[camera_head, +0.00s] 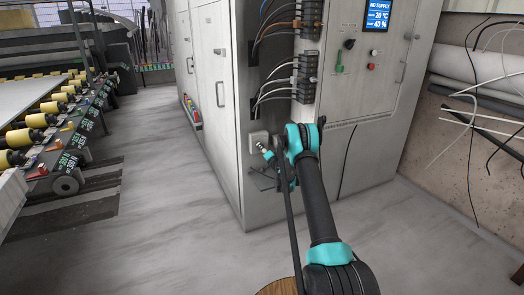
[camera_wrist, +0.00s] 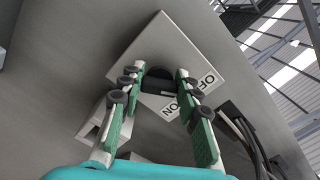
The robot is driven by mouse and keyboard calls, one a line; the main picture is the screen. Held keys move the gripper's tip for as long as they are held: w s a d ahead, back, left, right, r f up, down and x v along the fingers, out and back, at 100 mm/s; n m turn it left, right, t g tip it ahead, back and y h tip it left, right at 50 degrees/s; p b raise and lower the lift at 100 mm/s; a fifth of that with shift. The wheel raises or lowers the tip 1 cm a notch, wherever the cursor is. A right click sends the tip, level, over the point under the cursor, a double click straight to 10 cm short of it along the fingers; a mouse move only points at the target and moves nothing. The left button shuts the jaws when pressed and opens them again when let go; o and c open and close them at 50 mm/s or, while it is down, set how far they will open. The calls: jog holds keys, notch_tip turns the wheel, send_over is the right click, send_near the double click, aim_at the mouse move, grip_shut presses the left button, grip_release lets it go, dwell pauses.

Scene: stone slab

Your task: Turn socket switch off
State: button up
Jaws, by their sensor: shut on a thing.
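The socket switch (camera_head: 259,140) is a small pale box low on the front corner of the grey cabinet. In the wrist view its square plate (camera_wrist: 200,62) looks tilted and carries the words OFF and ON. A dark knob (camera_wrist: 158,84) sits on the plate. My gripper (camera_head: 268,150) reaches the switch from the front right. In the wrist view the green fingers of my gripper (camera_wrist: 160,78) stand on either side of the knob, shut on it. The fingers partly hide the knob, and I cannot tell which word it points to.
The tall grey cabinet (camera_head: 224,100) has wired terminal blocks (camera_head: 306,75) above the switch and a blue display (camera_head: 379,15). Loose cables hang on the wall at right. A roller machine (camera_head: 60,120) stands at left. The floor between is clear.

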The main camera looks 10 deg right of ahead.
jog(key=shift+f+n, duration=0.1)
jog(key=shift+n, duration=0.7)
jog(key=o, duration=1.2)
jog(key=shift+c, duration=0.2)
jog(key=v, duration=1.2)
